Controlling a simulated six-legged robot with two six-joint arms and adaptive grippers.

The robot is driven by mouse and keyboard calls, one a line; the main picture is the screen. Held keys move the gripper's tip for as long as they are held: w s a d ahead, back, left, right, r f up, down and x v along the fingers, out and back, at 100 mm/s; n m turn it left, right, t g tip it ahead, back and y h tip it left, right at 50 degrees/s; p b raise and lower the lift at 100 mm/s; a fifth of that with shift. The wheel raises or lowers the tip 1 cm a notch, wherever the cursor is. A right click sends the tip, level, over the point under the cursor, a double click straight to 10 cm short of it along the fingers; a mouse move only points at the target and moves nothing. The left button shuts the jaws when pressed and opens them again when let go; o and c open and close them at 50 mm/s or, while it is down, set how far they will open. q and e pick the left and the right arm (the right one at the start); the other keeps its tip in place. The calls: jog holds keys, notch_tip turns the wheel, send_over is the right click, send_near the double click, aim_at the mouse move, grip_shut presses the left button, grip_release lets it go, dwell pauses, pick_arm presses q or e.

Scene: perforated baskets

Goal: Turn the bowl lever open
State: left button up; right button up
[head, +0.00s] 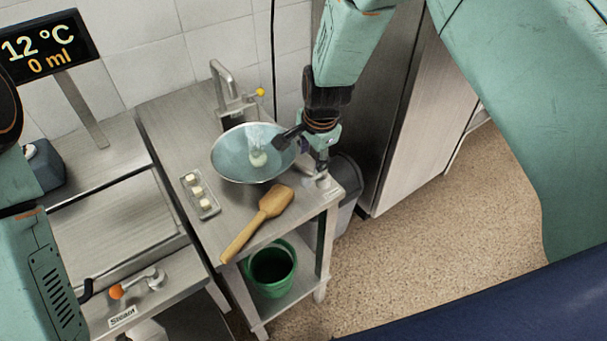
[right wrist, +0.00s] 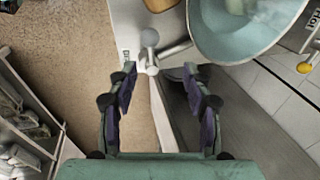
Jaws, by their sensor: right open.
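The steel bowl (head: 232,172) sits on the metal table, with pale liquid-like contents and a light lump inside. It also shows at the top right of the right wrist view (right wrist: 222,48). The bowl lever (right wrist: 149,58), a metal fitting with a grey ball knob, stands beside the bowl near the table edge. In the head view the lever is mostly hidden by my gripper. My right gripper (head: 304,152) is beside the bowl's right rim. In the wrist view its open fingers (right wrist: 163,88) lie either side of the lever's line; contact cannot be told. My left gripper is out of view.
A wooden mallet (head: 272,203) and a small tray (head: 207,207) lie in front of the bowl. A tap (head: 226,85) stands behind it. A green bucket (head: 272,270) is on the lower shelf. A steam lever with an orange knob (head: 117,291) is at left.

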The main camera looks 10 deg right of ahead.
aim_at(307, 179)
jog(key=shift+m+g, duration=0.4)
jog(key=shift+m, duration=0.5)
jog(key=f, duration=0.6)
jog(key=shift+s+a, duration=0.15)
jog(key=shift+a, duration=0.25)
jog(key=shift+a+f, duration=0.1)
jog(key=shift+f, duration=0.3)
jog(key=shift+w+f, duration=0.3)
jog(key=shift+f, duration=0.35)
jog(key=shift+s, duration=0.1)
jog(key=c, duration=0.4)
grip_shut()
